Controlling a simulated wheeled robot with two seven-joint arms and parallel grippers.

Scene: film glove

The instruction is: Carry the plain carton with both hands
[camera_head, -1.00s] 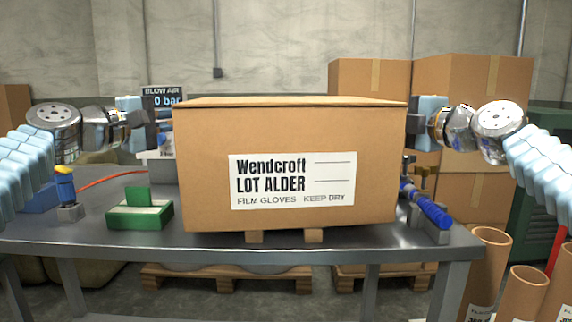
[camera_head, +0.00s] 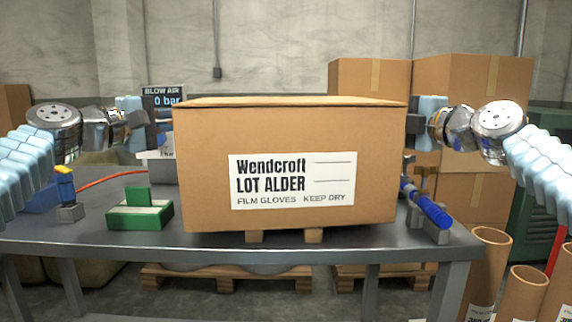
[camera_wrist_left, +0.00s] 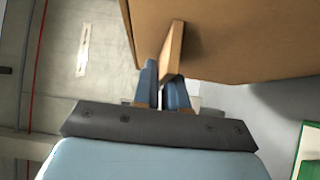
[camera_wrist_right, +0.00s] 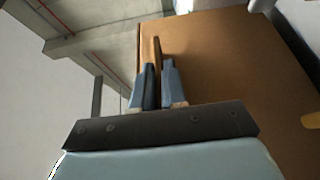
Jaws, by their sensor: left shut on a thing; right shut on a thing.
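The brown carton (camera_head: 290,125) fills the middle of the head view, upright and level, with a white label (camera_head: 293,181) reading "Wendcroft LOT ALDER". My left gripper (camera_head: 163,130) is at its left side and my right gripper (camera_head: 412,133) at its right side, at about the same height. In the left wrist view the fingers (camera_wrist_left: 163,80) are shut on a thin brown tab (camera_wrist_left: 173,48) standing out from the carton. In the right wrist view the fingers (camera_wrist_right: 158,75) are likewise shut on a tab (camera_wrist_right: 156,50). Wooden runners (camera_head: 254,236) show beneath the carton; contact underneath is hard to tell.
The grey table (camera_head: 100,234) holds a green block (camera_head: 140,214) at left and a blue-handled tool (camera_head: 430,208) at right. Cardboard tubes (camera_head: 487,260) stand right of the table. Stacked cartons (camera_head: 470,90) are behind at right, and pallets (camera_head: 225,278) show behind the table.

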